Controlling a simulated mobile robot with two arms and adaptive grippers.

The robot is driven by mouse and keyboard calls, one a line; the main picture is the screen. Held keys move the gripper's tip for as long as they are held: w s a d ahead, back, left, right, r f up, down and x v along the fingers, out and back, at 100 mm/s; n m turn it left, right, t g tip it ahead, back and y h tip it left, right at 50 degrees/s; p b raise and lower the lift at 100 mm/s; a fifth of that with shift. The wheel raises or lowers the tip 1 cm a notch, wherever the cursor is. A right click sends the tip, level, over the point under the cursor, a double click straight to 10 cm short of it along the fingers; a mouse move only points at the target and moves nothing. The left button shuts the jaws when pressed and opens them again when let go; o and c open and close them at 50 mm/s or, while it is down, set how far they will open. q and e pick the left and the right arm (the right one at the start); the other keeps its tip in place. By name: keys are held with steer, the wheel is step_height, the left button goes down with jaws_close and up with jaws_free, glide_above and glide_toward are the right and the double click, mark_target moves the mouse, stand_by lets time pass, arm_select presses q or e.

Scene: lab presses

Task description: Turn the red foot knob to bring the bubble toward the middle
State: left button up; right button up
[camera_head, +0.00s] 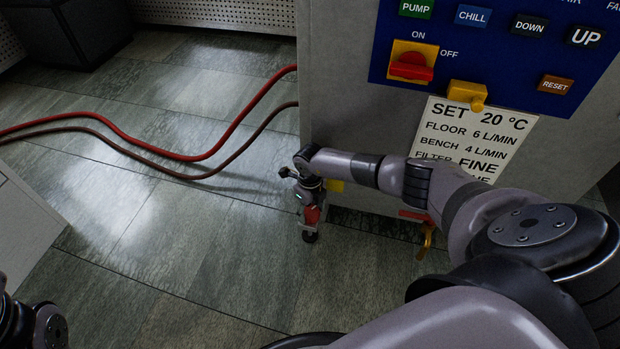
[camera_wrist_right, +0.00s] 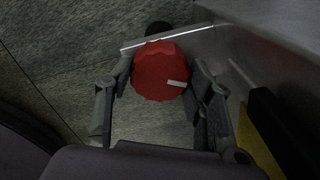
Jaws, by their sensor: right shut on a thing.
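The red foot knob (camera_wrist_right: 158,70) is a scalloped disc with a white mark pointing right in the wrist view. It sits low at the machine's corner, and a bit of its red also shows in the head view (camera_head: 312,215). My right gripper (camera_wrist_right: 163,88) is shut on the knob, one finger on each side. In the head view my right gripper (camera_head: 311,222) reaches down beside the cabinet's front left corner. No bubble shows in either view. Only a piece of my left arm shows at the lower left of the head view, without its fingers.
The grey cabinet (camera_head: 340,120) stands close behind my right gripper, with a blue control panel (camera_head: 500,50) and a settings label (camera_head: 470,135). A yellow-orange lever (camera_head: 427,240) hangs low to the right. Red hoses (camera_head: 200,157) cross the floor at left. The front floor is clear.

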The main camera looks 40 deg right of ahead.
mark_target(310, 211)
steer(key=shift+m, duration=0.3)
steer(key=o, duration=1.2)
steer(key=shift+c, duration=0.2)
steer(key=shift+r, duration=0.1)
step_height(310, 211, up, 12)
